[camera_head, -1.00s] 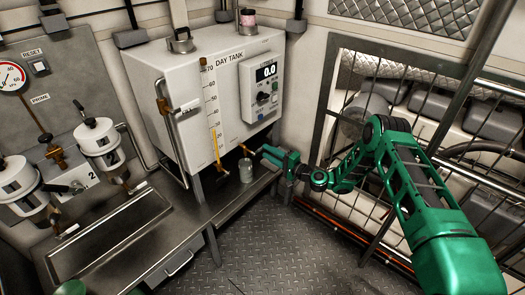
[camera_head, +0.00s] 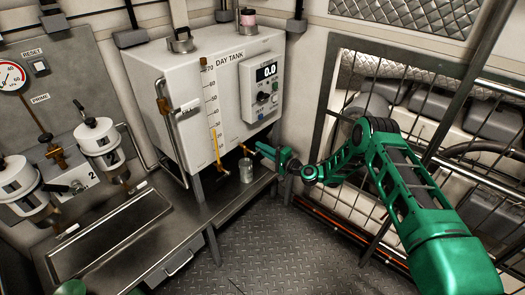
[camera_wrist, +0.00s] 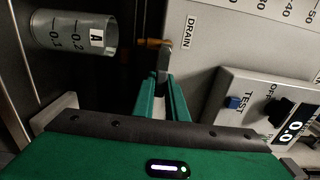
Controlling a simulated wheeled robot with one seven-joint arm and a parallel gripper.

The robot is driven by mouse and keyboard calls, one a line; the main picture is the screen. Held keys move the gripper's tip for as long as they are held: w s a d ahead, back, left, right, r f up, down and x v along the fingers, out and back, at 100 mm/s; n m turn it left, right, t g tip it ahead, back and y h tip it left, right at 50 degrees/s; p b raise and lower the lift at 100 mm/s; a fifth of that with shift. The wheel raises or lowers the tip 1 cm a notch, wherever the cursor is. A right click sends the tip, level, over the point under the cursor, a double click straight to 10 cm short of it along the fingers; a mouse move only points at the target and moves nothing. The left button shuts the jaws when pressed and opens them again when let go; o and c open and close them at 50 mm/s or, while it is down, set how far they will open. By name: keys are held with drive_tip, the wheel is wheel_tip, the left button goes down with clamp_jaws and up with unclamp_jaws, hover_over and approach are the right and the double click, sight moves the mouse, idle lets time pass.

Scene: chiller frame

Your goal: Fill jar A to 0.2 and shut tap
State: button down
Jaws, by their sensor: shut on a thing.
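Jar A (camera_head: 246,171) is a clear grey cylinder standing on the steel shelf under the day tank's drain tap. In the wrist view jar A (camera_wrist: 72,32) shows its "A" label and the 0.1 and 0.2 marks; I cannot make out any liquid level or stream. The drain tap (camera_wrist: 153,43) has a brass body and a grey lever, beside the DRAIN label. My gripper (camera_wrist: 162,78) is shut on the tap lever, with its green fingers on either side. In the head view my gripper (camera_head: 262,150) is just right of and above the jar.
The white day tank (camera_head: 189,75) stands behind the jar, with a level scale and a control box (camera_head: 262,88) reading 0.0. Two filter units and a sink tray (camera_head: 105,232) are at left. A barred guard (camera_head: 440,125) stands at right. The floor in front is clear.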

drive_tip(key=shift+n, duration=0.3)
drive_tip(key=r+n, duration=0.1)
drive_tip(key=n, duration=0.1)
drive_tip(key=shift+r+n, duration=0.1)
drive_tip(key=shift+n, duration=0.2)
drive_tip(key=n, duration=0.1)
drive_tip(key=r+n, duration=0.1)
drive_tip(key=shift+s+a+n, duration=0.2)
drive_tip(key=shift+s+n, duration=0.05)
drive_tip(key=shift+n, duration=0.05)
drive_tip(key=shift+s+a+r+n, duration=0.15)
drive_tip(key=shift+s+r+n, duration=0.1)
drive_tip(key=shift+n, duration=0.55)
drive_tip(key=shift+s+a+r+n, duration=0.15)
drive_tip(key=shift+r+n, duration=0.05)
drive_tip(key=shift+n, duration=0.6)
drive_tip(key=shift+s+a+r+n, duration=0.15)
drive_tip(key=shift+s+r+n, duration=0.1)
drive_tip(key=shift+n, duration=0.55)
drive_tip(key=c, duration=1.8)
unclamp_jaws()
drive_tip(key=shift+o, duration=0.2)
drive_tip(key=shift+w, duration=0.1)
